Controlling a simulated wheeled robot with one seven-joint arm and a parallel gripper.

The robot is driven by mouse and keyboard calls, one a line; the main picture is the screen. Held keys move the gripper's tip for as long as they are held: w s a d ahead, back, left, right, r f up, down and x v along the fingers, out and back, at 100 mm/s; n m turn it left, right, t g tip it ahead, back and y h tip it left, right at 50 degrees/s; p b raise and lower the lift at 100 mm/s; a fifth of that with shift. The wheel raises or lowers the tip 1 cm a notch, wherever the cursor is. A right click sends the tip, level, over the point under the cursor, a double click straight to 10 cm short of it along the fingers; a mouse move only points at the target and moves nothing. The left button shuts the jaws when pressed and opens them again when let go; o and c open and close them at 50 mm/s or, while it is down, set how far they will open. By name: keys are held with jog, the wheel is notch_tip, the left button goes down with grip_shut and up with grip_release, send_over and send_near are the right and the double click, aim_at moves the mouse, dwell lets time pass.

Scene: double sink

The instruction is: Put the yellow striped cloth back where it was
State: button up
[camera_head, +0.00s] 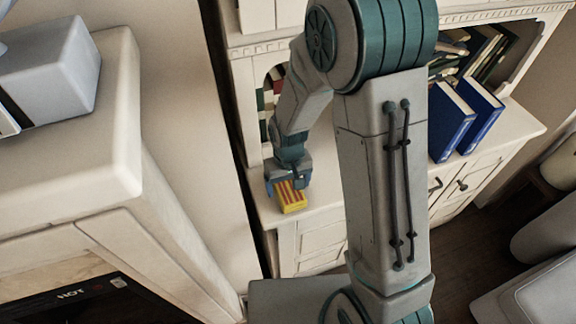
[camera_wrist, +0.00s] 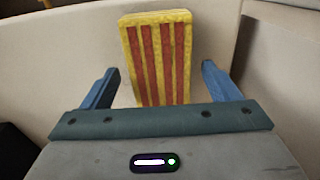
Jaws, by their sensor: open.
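The yellow striped cloth (camera_head: 291,197) is a yellow block-like bundle with red stripes. It rests on the cream cabinet's ledge, near its left end. In the wrist view the cloth (camera_wrist: 160,58) stands out beyond and between my two blue fingers, with a gap on each side. My gripper (camera_head: 287,182) is open and right at the cloth, pointing down over it. In the wrist view my gripper (camera_wrist: 160,85) shows its fingers spread wide. The cloth's lower end is hidden behind the gripper body.
The cream cabinet ledge (camera_head: 322,211) runs right, partly hidden by my arm. Blue books (camera_head: 466,118) stand on it at the right. More books (camera_head: 264,105) are in a niche behind my gripper. A cream fireplace-like unit (camera_head: 75,150) with a grey box (camera_head: 50,72) stands at left.

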aim_at(288, 187)
notch_tip(288, 187, up, 10)
jog(key=s+d+r+m+t, duration=0.3)
jog(key=s+d+r, duration=0.8)
jog(key=s, duration=0.1)
jog(key=shift+s+d+r, duration=0.25)
jog(key=shift+d+r, duration=0.05)
jog(key=shift+d, duration=0.1)
